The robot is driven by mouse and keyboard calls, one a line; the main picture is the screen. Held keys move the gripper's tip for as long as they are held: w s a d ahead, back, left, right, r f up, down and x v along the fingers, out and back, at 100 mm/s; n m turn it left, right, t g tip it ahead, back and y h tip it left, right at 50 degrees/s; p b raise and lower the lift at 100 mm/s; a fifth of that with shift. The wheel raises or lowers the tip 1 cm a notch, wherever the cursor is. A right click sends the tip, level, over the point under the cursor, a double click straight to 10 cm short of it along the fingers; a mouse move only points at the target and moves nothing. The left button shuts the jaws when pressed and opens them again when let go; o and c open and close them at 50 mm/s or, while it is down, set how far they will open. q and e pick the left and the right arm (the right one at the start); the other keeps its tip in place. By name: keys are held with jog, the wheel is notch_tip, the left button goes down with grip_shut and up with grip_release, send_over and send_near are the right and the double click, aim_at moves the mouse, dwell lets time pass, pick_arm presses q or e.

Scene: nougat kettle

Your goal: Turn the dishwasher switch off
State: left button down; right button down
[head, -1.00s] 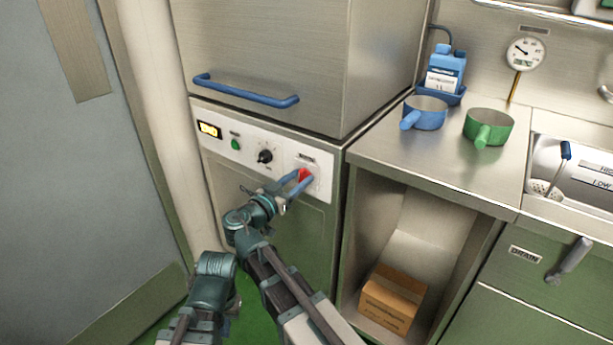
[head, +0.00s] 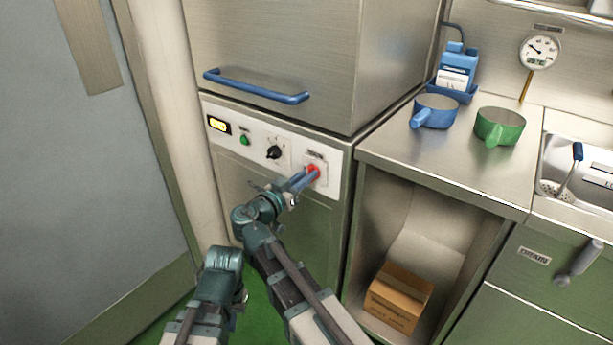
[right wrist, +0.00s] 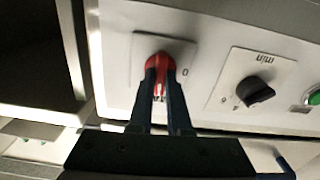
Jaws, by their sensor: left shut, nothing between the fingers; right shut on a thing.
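The red rotary switch (head: 313,171) sits on a white plate at the right end of the dishwasher's control panel (head: 232,120). My right gripper (head: 307,176) is shut on it, its blue fingers on both sides of the knob. In the right wrist view the red knob (right wrist: 159,62) shows between the tips of the right gripper (right wrist: 160,76). A "0" mark stands to its right there; the knob's grip lies along the fingers, not toward that mark. My left gripper (head: 240,298) is low, apart from the panel, and partly hidden by its arm.
Left of the switch are a black knob (head: 274,152), a green button (head: 244,140) and a lit yellow display (head: 218,124). A blue handle (head: 255,90) juts out above. A blue pot (head: 435,110) and green pot (head: 498,127) stand on the counter, above a cardboard box (head: 398,298).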

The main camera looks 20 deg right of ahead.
pick_arm(q)
jog(key=shift+f, duration=0.3)
pick_arm(e)
jog(key=shift+w+a+f+n, duration=0.1)
jog(key=shift+f+n, duration=0.05)
jog(key=shift+n, duration=4.1)
jog(key=shift+w+a+f+n, duration=0.1)
jog(key=shift+f+n, duration=0.05)
jog(key=shift+n, duration=4.1)
jog(key=c, duration=0.9)
grip_release()
jog(key=shift+o, duration=0.2)
